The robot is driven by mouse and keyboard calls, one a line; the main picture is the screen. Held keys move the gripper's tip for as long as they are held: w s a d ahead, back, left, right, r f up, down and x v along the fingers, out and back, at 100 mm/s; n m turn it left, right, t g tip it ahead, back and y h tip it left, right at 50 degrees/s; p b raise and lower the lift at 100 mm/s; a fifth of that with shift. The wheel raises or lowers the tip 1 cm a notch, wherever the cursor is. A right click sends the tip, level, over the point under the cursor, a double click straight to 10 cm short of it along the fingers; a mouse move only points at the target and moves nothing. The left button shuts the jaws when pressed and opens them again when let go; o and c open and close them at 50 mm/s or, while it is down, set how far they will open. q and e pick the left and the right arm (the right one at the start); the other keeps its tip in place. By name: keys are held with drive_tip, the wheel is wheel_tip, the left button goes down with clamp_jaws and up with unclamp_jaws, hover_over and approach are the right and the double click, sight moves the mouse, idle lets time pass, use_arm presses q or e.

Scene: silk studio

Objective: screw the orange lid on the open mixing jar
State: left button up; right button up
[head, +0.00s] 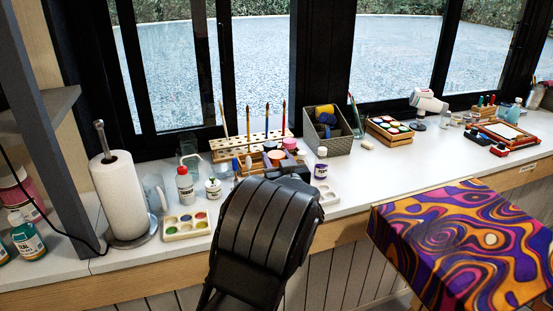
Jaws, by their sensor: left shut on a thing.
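My left arm comes up from the bottom of the head view, and its dark forearm covers part of the counter. My left gripper (279,162) is at the arm's far end, small and partly hidden. It is shut on what looks like the orange lid (276,154), beside the wooden brush rack. The open mixing jar cannot be made out for certain; it may be hidden behind my gripper and arm. I cannot tell whether the lid touches a jar. My right gripper is not in view.
A brush rack (254,142), a white bottle with a red cap (185,186), a small jar (213,188), a paint palette (186,225) and a purple-labelled bottle (320,165) stand close around. A paper towel roll (120,196) stands left. The counter right of centre (385,176) is clear.

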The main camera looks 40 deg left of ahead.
use_arm(q)
clamp_jaws()
idle(0.3)
drive_tip(key=shift+d+r, duration=0.2)
drive_tip(key=shift+r, duration=0.4)
drive_tip(key=s+d+f+m+t+h, duration=0.1)
drive_tip(key=d+f+m+t+h, duration=0.2)
drive_tip(key=d, duration=1.1)
drive_tip(key=s+d+f+m+t+h, duration=0.2)
drive_tip(key=d+f+m+h, duration=0.5)
drive_tip(key=d+f+h, duration=0.4)
drive_tip(key=d+f+t, duration=0.1)
drive_tip(key=d, duration=0.2)
drive_tip(key=shift+t, duration=0.3)
drive_tip(key=shift+d, duration=0.15)
